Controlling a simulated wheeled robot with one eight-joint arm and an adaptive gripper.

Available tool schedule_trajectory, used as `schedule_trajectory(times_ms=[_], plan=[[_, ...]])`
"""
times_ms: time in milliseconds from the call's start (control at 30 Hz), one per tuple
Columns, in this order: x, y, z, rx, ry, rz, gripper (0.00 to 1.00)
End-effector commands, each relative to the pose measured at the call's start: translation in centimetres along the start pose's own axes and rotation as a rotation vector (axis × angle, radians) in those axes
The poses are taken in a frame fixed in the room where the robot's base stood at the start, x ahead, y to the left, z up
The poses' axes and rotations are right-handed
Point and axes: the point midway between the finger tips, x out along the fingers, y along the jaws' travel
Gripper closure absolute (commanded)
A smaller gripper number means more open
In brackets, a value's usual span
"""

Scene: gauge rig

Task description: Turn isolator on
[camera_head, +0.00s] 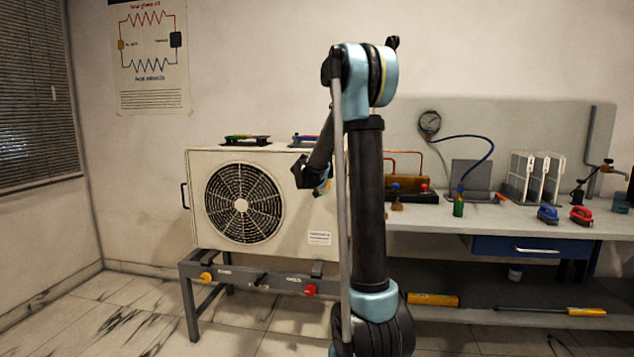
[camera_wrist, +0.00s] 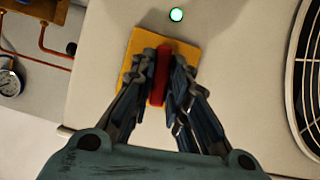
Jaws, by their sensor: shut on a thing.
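The isolator shows in the wrist view as a yellow plate (camera_wrist: 188,50) with a red handle (camera_wrist: 162,75) on a pale cabinet face. The handle runs roughly up and down in that view. My gripper (camera_wrist: 161,68) has a finger on each side of the handle and is shut on it. In the head view my arm hides the isolator and most of the gripper in front of the white fan unit (camera_head: 290,225).
The fan unit stands on a grey frame (camera_head: 262,280) with yellow and red knobs. To its right is a workbench (camera_head: 420,216) with a pressure gauge (camera_head: 429,122), blue hose and manifolds. In the wrist view copper pipes (camera_wrist: 42,45) and a gauge (camera_wrist: 10,82) lie left of the cabinet edge.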

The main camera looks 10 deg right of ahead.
Motion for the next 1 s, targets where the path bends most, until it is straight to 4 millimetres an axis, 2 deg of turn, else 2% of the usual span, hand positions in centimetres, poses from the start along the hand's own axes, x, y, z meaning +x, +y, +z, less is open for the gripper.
schedule_trajectory(times_ms=[300,800,833,900,1000], plan=[[0.7,0.2,-0.1,0.094,-0.002,-0.034,1.0],[0.78,0.1,-0.09,0.107,-0.001,-0.041,1.0],[0.78,0.09,-0.1,0.107,-0.001,-0.041,0.83],[0.77,0.07,-0.1,0.107,-0.001,-0.041,0.67],[0.73,-0.01,-0.07,0.107,-0.002,-0.042,0.67]])
